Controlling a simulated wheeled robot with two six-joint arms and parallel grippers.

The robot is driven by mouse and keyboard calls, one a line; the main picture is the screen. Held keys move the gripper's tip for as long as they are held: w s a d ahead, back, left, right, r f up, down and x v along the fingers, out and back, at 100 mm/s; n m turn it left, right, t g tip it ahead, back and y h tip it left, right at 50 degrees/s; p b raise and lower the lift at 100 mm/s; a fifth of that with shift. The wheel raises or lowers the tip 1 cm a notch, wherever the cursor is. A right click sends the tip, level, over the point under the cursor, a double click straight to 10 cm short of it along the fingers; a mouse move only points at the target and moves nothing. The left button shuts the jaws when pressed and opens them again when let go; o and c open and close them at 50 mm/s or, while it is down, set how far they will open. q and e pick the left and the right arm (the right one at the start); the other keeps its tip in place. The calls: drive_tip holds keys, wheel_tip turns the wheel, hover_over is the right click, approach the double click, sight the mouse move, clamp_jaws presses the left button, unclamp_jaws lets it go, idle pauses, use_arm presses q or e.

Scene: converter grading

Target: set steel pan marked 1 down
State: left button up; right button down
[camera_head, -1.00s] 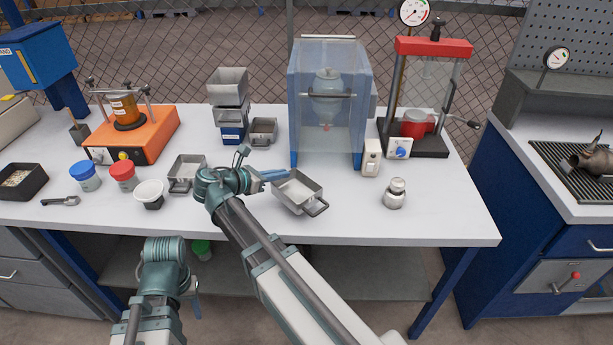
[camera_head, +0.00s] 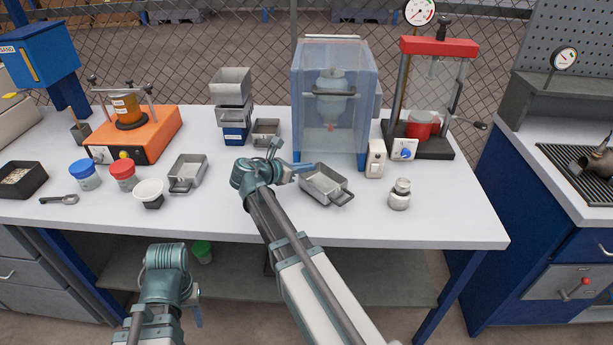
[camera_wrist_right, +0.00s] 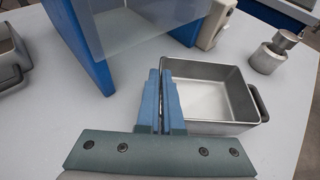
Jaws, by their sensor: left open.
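A rectangular steel pan (camera_head: 326,186) with a dark handle is at the middle front of the white table, right of my right gripper (camera_head: 299,170). In the right wrist view the pan (camera_wrist_right: 215,125) is upright and empty, its handle to the right. The blue fingers of my right gripper (camera_wrist_right: 163,98) are close together on the pan's left wall. No number shows on the pan, and I cannot tell whether its base touches the table. My left gripper (camera_head: 195,303) is low in front of the table, open and apart from everything; its fingertips are hardly visible.
A similar pan (camera_head: 187,174) stands left, another (camera_head: 265,132) behind it. A clear-fronted blue cabinet (camera_head: 336,100) stands close behind the held pan. A switch box (camera_head: 375,158) and metal weight (camera_head: 400,194) stand to its right. Bare table lies in front.

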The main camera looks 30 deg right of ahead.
use_arm(q)
drive_tip(key=shift+f, duration=0.65)
use_arm(e)
drive_tip(key=shift+f, duration=0.65)
drive_tip(key=shift+f+b, duration=0.25)
drive_tip(key=shift+b, duration=0.1)
use_arm(q)
drive_tip(key=shift+f, duration=0.1)
use_arm(e)
drive_tip(key=c, duration=1.1)
unclamp_jaws()
drive_tip(key=shift+r, duration=0.1)
drive_tip(key=shift+r, duration=0.1)
drive_tip(key=shift+a+r+p, duration=0.15)
drive_tip(key=shift+r+p, duration=0.1)
drive_tip(key=shift+p, duration=0.15)
drive_tip(key=p+v, duration=0.4)
drive_tip(key=v, duration=0.6)
drive_tip(key=shift+a, duration=0.25)
drive_tip(key=shift+s+a+r, duration=0.1)
drive_tip(key=shift+s+a, duration=0.1)
drive_tip(key=shift+a, duration=0.35)
use_arm(q)
wheel_tip(320, 180, up, 5)
drive_tip(key=shift+f, duration=0.1)
